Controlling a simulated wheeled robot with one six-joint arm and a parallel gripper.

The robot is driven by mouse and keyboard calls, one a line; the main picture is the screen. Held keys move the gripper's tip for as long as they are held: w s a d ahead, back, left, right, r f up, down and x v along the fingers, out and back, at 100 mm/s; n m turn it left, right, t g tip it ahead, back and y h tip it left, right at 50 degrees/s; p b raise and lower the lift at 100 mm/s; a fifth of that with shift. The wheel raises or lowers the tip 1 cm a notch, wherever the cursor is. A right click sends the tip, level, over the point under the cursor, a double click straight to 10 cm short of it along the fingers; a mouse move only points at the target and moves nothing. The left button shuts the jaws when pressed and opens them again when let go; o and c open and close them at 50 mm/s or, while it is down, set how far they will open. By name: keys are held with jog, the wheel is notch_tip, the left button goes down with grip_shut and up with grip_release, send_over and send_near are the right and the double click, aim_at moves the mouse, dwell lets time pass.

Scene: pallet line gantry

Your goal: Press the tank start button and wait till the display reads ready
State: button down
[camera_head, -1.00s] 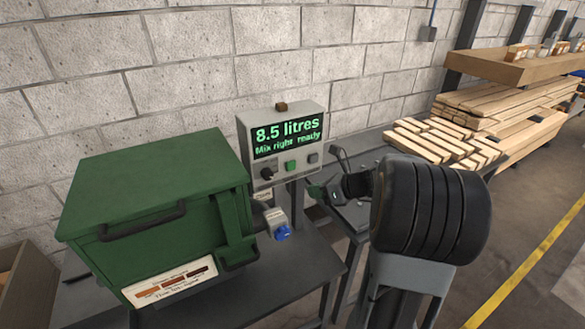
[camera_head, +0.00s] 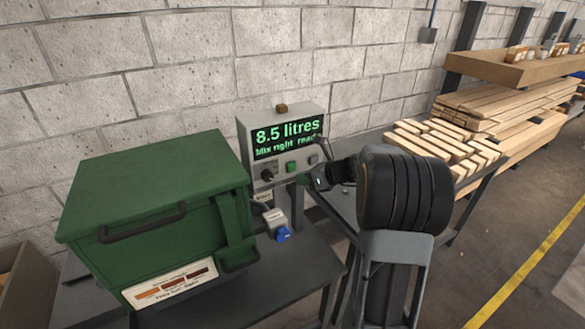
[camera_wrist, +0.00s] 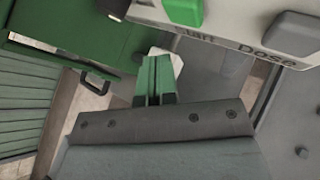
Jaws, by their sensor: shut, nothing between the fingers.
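The grey control box (camera_head: 245,130) stands on a post beside the green tank (camera_head: 150,185). In the head view my gripper (camera_head: 304,180) is just right of and below that button.
A dark knob (camera_head: 267,174) is left of the green button. A blue-ended fitting (camera_head: 281,233) sticks out by the tank. The dark bench (camera_head: 300,275) is under the box. Stacked timber (camera_head: 450,145) lies at the right; the block wall is behind.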

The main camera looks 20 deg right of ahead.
aim_at(283, 175)
jog(key=shift+w+a, duration=0.1)
jog(key=shift+w, duration=0.75)
jog(key=shift+w+p, duration=0.15)
jog(key=shift+p, duration=0.15)
dwell(1.4)
jog(key=shift+w, duration=0.25)
jog(key=shift+w+a+p, duration=0.15)
jog(key=shift+w+p, duration=0.25)
jog(key=shift+w, duration=0.1)
dwell(0.7)
jog(key=shift+s, duration=0.1)
dwell(0.3)
jog(key=shift+s, duration=0.8)
jog(key=shift+s, duration=0.1)
jog(key=shift+s+d, duration=0.2)
jog(key=shift+s, duration=1)
jog(key=shift+s+d, duration=0.2)
jog(key=shift+s, duration=1)
